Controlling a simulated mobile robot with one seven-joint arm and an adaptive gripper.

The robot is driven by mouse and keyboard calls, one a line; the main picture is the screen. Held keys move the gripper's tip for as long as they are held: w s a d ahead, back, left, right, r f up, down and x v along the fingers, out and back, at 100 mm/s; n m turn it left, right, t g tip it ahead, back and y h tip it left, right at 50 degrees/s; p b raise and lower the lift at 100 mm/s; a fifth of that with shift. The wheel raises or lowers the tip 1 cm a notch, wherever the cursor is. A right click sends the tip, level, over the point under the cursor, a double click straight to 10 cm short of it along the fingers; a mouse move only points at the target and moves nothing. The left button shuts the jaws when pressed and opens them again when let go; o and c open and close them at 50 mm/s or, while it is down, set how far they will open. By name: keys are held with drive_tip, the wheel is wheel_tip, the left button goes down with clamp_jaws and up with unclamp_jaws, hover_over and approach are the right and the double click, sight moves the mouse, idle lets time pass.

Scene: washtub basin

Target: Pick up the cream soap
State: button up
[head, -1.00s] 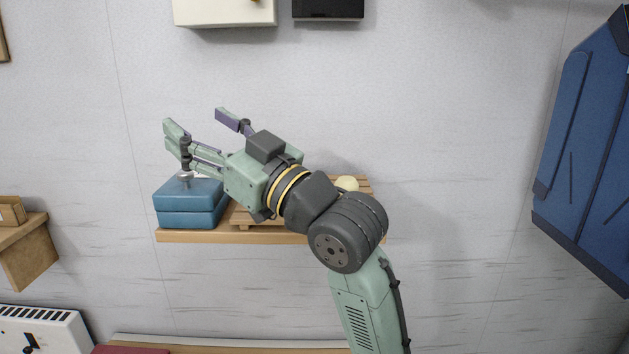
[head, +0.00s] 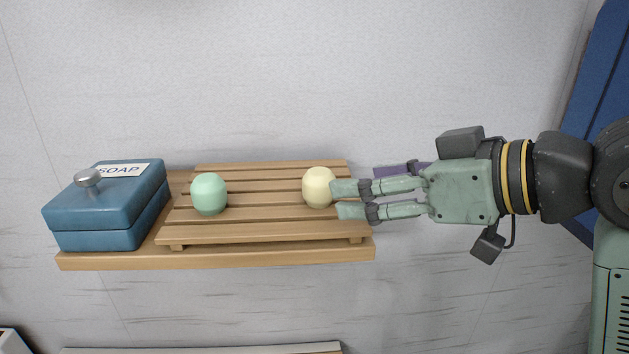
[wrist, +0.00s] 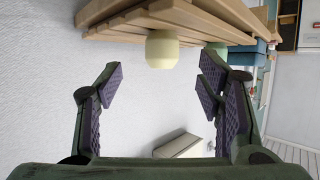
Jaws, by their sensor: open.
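The cream soap (head: 318,187) is a pale rounded bar on the right part of a slatted wooden rack (head: 262,229). In the wrist view the cream soap (wrist: 162,49) shows ahead of the fingers, between their lines but toward the top of the picture. My gripper (head: 345,198) reaches in from the right with its fingers pointing left, and the fingertips are close to the soap's right side. In the wrist view my gripper (wrist: 160,82) is open, with nothing between its pads. I cannot tell whether a fingertip touches the soap.
A mint green soap (head: 209,194) sits on the left part of the rack. A blue lidded box (head: 100,205) labelled SOAP stands at the shelf's left end. The wooden shelf (head: 220,258) is fixed to the wall.

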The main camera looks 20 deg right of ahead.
sight(330, 179)
drive_tip(key=x, duration=0.3)
drive_tip(key=shift+r, duration=0.1)
drive_tip(key=w, duration=0.1)
drive_tip(key=w+a+p, duration=0.1)
drive_tip(key=w+a, duration=0.1)
drive_tip(key=shift+w+a+f+p, duration=0.15)
drive_tip(key=shift+w+f+p, duration=0.2)
drive_tip(key=shift+w+a+f, duration=0.2)
drive_tip(key=shift+w+f, duration=0.05)
drive_tip(key=shift+w, duration=0.2)
drive_tip(key=shift+c, duration=0.6)
drive_tip(key=c, duration=1.1)
drive_tip(key=shift+r, duration=0.15)
drive_tip(key=shift+c, duration=0.2)
